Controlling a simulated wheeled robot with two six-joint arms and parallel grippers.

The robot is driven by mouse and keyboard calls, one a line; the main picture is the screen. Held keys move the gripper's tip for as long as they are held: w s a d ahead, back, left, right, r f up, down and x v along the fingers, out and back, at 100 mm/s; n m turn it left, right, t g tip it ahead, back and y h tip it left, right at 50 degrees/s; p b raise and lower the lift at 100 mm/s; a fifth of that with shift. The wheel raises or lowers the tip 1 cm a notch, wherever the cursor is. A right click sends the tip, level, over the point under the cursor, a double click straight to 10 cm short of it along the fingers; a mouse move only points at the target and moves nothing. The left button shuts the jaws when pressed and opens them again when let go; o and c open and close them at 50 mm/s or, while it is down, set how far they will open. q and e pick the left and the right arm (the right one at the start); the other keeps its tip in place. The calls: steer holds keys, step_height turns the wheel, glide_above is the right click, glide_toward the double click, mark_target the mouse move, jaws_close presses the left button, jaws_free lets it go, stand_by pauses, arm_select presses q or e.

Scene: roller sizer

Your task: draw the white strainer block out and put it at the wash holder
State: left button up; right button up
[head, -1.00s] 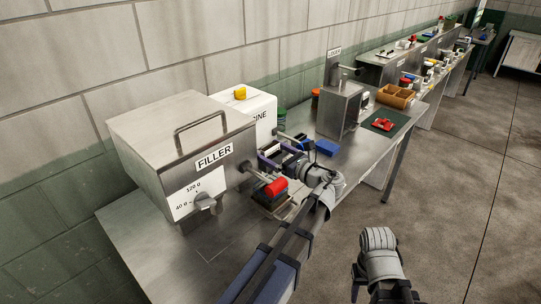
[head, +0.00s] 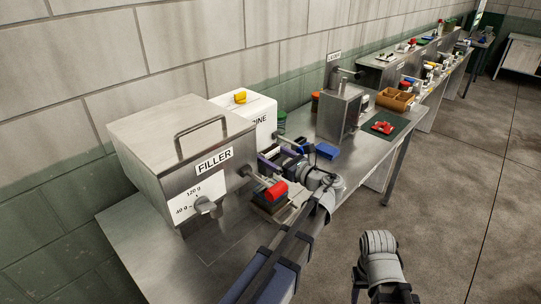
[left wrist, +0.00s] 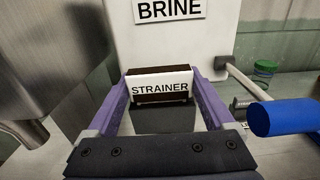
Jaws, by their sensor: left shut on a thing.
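The white strainer block (left wrist: 160,84), labelled STRAINER with dark brown edges, sits between the purple fingers of my left gripper (left wrist: 162,92) in the left wrist view. The fingers are shut on its two sides. It is low in front of the white BRINE machine (left wrist: 180,45); I cannot tell whether part of it is still inside. In the head view, my left gripper (head: 277,157) is at the front of the BRINE machine (head: 246,112), and the block is mostly hidden. My right gripper is at the lower edge, largely out of frame. I cannot make out the wash holder for certain.
The steel filler (head: 180,150) stands left of my left gripper, with a red-ended lever (head: 275,190) close by. A blue-ended lever (left wrist: 285,117) is just right of the gripper.

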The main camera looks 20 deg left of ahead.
mark_target(270, 149)
arm_select(q)
step_height(270, 149, up, 10)
steer(key=p, duration=0.9)
steer(key=shift+f, duration=0.1)
steer(key=shift+f, duration=0.15)
steer(key=shift+f+b, duration=0.7)
steer(key=shift+f, duration=0.05)
steer(key=shift+r, duration=0.15)
